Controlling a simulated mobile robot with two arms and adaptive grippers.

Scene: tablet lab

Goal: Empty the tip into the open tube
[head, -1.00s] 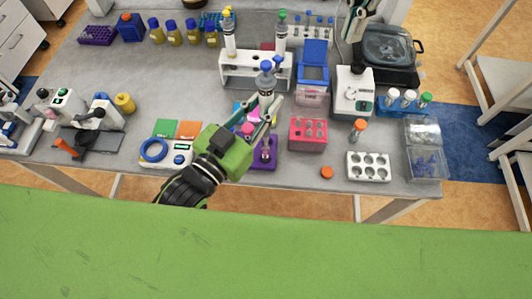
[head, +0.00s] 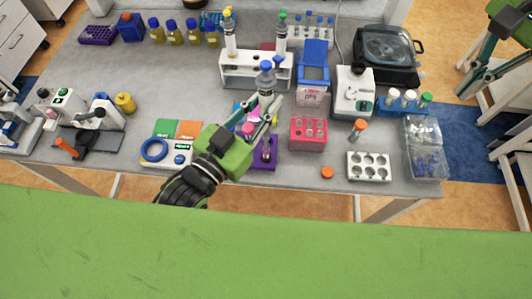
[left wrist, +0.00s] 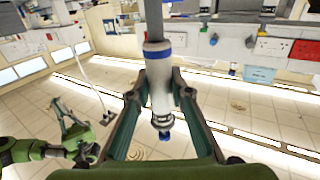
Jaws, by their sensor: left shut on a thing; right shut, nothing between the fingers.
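My left gripper (head: 262,118) is shut on a grey-and-white pipette with a blue top (head: 266,82). In the left wrist view, the pipette (left wrist: 158,75) stands between the fingers, with its blue knob towards the camera. Its lower end and tip are hard to make out. A clear tube (head: 266,150) stands in a purple stand (head: 262,165) just beside and below the gripper. It seems to have no cap. Whether the tip is over it, I cannot tell. My right gripper (head: 480,80) is shut and empty, off the table's right side.
A loose orange cap (head: 327,172) lies on the table (head: 225,182). A white pipette stand (head: 240,72) is behind.

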